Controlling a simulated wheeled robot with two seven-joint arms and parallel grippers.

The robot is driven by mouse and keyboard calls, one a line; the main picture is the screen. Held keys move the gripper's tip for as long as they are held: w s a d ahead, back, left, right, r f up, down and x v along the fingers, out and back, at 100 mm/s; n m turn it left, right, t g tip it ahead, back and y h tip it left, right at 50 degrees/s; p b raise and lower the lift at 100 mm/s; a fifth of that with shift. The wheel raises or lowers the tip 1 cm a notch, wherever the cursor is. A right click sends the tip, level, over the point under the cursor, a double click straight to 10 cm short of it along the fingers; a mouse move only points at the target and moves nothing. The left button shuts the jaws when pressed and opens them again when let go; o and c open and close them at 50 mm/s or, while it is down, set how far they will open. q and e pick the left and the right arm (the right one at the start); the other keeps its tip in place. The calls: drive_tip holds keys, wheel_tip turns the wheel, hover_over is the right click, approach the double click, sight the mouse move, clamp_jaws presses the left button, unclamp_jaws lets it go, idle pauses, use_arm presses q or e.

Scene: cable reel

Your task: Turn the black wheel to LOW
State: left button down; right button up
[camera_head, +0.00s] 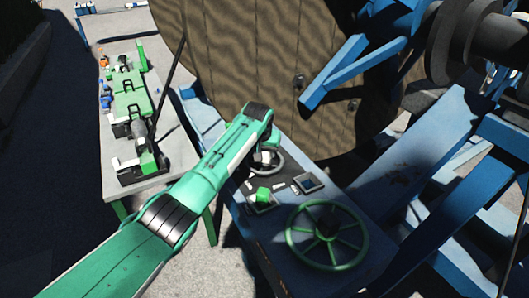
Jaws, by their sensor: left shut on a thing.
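The black wheel (282,163) is a small dark ring on the sloped top of the blue control panel (350,205). My left arm comes in from the lower left and reaches over it. My left gripper (264,158) points down at the wheel and is shut on it; the arm hides the fingertips and much of the wheel. The LOW mark and any pointer cannot be read here. My right gripper is not in view.
A big wooden reel (265,60) stands behind, with blue frame beams (440,135) at right. A table (178,150) at left holds tools and green cases.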

use_arm(q)
drive_tip(key=shift+r, duration=0.1)
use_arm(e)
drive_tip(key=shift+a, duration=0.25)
use_arm(q)
drive_tip(key=c, duration=0.8)
unclamp_jaws()
drive_tip(key=shift+c, duration=0.2)
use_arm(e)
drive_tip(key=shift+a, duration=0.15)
use_arm(q)
drive_tip(key=shift+s+r, duration=0.15)
drive_tip(key=shift+r, duration=0.3)
drive_tip(key=b+v, duration=0.4)
drive_tip(key=v, duration=0.8)
drive_tip(key=shift+s+r, duration=0.25)
drive_tip(key=shift+r, duration=0.1)
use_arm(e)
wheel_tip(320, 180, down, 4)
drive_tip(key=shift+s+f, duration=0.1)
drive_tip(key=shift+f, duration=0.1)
